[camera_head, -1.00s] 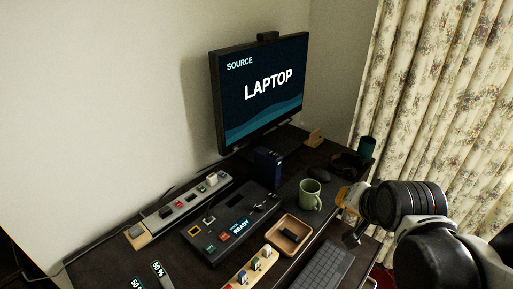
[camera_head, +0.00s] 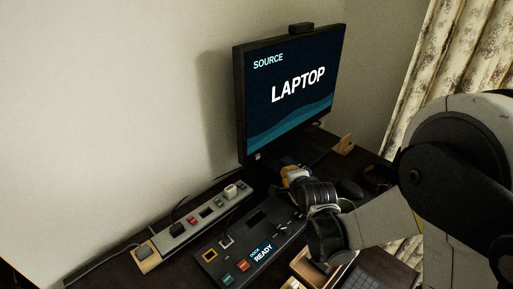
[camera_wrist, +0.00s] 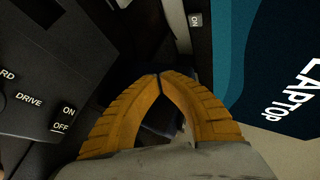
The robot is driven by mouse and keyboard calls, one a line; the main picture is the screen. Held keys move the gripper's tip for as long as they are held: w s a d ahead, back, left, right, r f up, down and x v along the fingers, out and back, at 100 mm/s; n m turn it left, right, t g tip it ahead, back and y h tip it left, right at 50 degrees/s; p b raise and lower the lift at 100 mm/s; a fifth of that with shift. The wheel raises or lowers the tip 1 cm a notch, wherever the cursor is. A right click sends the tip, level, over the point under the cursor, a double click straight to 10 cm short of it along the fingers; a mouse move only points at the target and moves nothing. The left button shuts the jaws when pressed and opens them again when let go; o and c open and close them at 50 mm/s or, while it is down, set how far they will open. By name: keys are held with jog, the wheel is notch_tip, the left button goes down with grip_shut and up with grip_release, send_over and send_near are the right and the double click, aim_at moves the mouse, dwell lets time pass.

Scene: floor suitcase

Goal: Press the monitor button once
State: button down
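The black monitor (camera_head: 240,105) stands at the back of the desk, its screen reading "SOURCE LAPTOP". A small pale tab (camera_head: 257,157) sits at the lower left of its frame. My gripper (camera_head: 286,171) is low in front of the monitor, to the right of and below the tab. In the wrist view its yellow fingers (camera_wrist: 160,75) meet at the tips, with nothing seen between them. The fingertips appear apart from the tab.
The black dock (camera_head: 220,264), its display reading "READY", lies below my gripper; its ON/OFF switch (camera_wrist: 65,119) shows in the wrist view. A power strip (camera_head: 190,223) lies along the wall. My arm hides the mug and part of the wooden tray (camera_head: 303,267).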

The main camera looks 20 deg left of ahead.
aim_at(257, 157)
jog(key=shift+w+a+f, duration=0.1)
jog(key=shift+w+a, duration=0.1)
jog(key=shift+w, duration=0.05)
jog(key=shift+s, duration=0.1)
jog(key=w+a, duration=0.4)
jog(key=a, duration=0.3)
jog(key=shift+w+a+p, duration=0.25)
jog(key=shift+p, duration=0.15)
dwell(1.4)
jog(key=shift+w+a, duration=0.25)
jog(key=shift+a, duration=0.15)
